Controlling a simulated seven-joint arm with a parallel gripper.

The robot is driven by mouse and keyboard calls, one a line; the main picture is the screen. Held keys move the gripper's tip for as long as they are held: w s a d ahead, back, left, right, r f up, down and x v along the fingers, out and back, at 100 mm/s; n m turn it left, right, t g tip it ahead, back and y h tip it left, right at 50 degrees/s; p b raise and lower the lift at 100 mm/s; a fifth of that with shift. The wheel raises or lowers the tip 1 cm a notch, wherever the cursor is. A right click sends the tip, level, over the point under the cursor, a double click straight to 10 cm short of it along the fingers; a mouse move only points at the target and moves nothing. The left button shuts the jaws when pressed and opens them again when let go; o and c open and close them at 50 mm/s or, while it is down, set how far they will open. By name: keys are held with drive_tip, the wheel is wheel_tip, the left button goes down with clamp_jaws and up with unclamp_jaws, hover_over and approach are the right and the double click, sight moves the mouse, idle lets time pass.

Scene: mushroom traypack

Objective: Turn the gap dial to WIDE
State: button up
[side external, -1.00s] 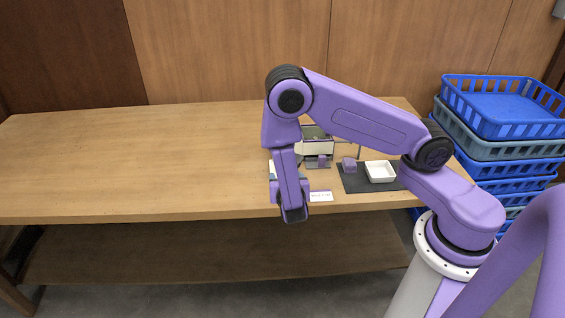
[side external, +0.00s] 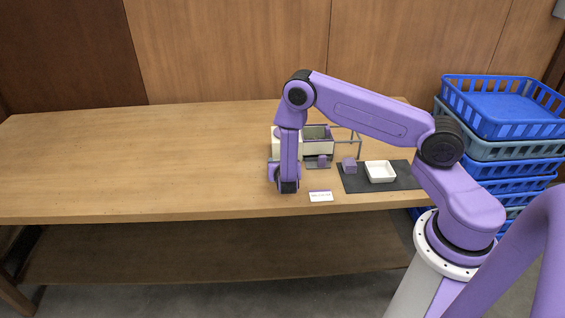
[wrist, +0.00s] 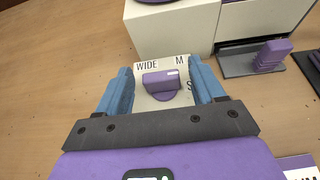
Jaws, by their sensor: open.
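The gap dial (wrist: 161,84) is a purple bar-shaped knob on a white plate marked WIDE, M and a partly hidden S, seen in the wrist view. WIDE is at the plate's upper left, M at its upper right. A white mark sits near the knob's right end, away from WIDE; the exact setting is unclear. My gripper (wrist: 160,72) is open, its blue fingers appearing on either side of the dial. Contact or remaining height cannot be told. In the side view my gripper (side external: 287,188) points down near the table's front edge and hides the dial.
A cream machine (side external: 287,145) stands behind my gripper, with a purple-handled slide (wrist: 272,55) to the right. A dark mat (side external: 405,178) holds a purple block (side external: 349,165) and white tray (side external: 380,163). A label card (side external: 320,196) lies in front. The left table is clear.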

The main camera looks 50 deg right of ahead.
drive_tip(key=shift+w+d+f, duration=0.2)
drive_tip(key=shift+w+d, duration=0.2)
drive_tip(key=shift+d, duration=0.05)
drive_tip(key=c, duration=1)
drive_tip(key=shift+o, duration=0.2)
drive_tip(key=shift+s+n+t+y, duration=0.1)
drive_tip(key=shift+n+t+y, duration=0.8)
drive_tip(key=shift+n+y, duration=0.35)
drive_tip(key=shift+n+t+y, duration=0.7)
drive_tip(key=shift+n+y, duration=0.85)
drive_tip(key=shift+a+n+y, duration=0.1)
drive_tip(key=shift+n+y, duration=0.2)
